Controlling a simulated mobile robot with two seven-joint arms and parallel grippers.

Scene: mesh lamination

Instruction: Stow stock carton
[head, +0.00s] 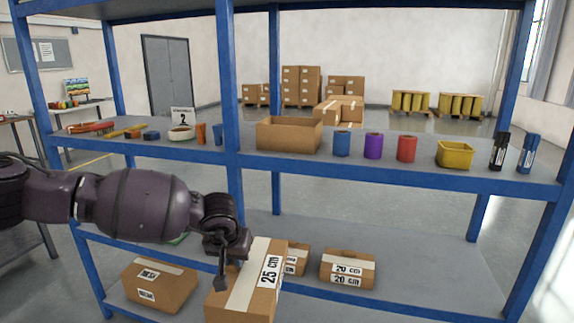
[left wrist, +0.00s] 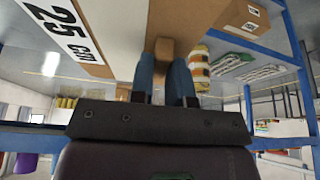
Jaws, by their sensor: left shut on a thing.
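A brown carton (head: 240,293) with a pale tape strip and a "25 cm" label is at the bottom centre of the head view, in front of the lower shelf. My left gripper (head: 222,283) is at the carton's left side. In the left wrist view its blue fingers (left wrist: 166,75) are shut on a small brown block-like part of the carton. The carton's lower end is cut off by the frame edge. My right gripper is not in view.
The blue rack's lower shelf (head: 410,275) holds a carton (head: 160,285) at left and "20 cm" cartons (head: 347,268) right of centre; its right part is clear. The upper shelf holds an open box (head: 289,135), coloured rolls and a yellow bin (head: 454,155). A blue post (head: 234,185) stands near my arm.

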